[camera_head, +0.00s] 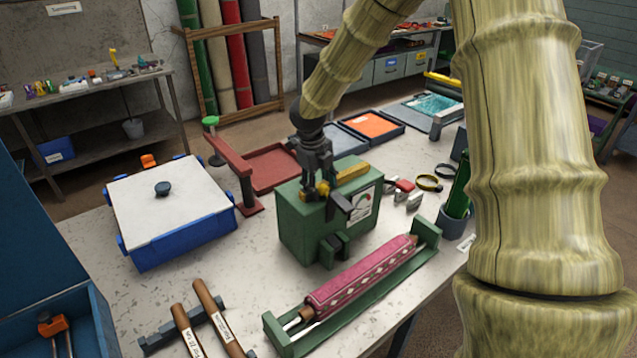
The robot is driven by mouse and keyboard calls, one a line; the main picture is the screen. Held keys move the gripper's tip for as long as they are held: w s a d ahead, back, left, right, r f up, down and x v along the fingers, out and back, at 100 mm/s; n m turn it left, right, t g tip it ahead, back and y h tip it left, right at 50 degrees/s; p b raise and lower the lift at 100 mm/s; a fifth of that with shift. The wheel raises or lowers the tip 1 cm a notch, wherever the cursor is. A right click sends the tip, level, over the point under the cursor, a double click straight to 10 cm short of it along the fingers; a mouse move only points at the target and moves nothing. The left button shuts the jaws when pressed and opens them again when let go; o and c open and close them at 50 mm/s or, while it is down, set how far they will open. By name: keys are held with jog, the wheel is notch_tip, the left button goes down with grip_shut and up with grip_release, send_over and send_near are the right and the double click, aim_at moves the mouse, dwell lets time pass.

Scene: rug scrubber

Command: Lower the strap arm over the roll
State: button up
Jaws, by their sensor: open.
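A rolled pink patterned rug (360,276) lies in a long green cradle (292,345) at the front of the table. A green box (300,226) with a yellow bar (352,173) on top stands just behind it. My gripper (325,196) is open and points down at the box's top front edge. Dark parts near its fingers overlap, so contact is unclear. I cannot tell for sure which part is the strap arm. A raised red bar (232,160) with a green knob (210,121) stands left of the box, apart from the roll.
A blue bin with a white lid (170,205) stands left. Red (272,168) and orange (371,125) trays lie behind. My arm hides the right side.

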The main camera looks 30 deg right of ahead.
jog(key=shift+s+r, duration=0.2)
jog(key=shift+s, duration=0.3)
jog(key=shift+s+r, duration=0.15)
jog(key=shift+s, duration=0.3)
jog(key=shift+w+f, duration=0.55)
jog(key=shift+w, duration=0.2)
jog(key=shift+c, duration=0.4)
jog(key=c, duration=0.4)
jog(key=shift+s+r, duration=0.3)
jog(key=c, duration=0.6)
jog(key=shift+w+a+f, duration=0.1)
jog(key=shift+w, duration=0.1)
grip_shut()
jog(key=shift+b, duration=0.3)
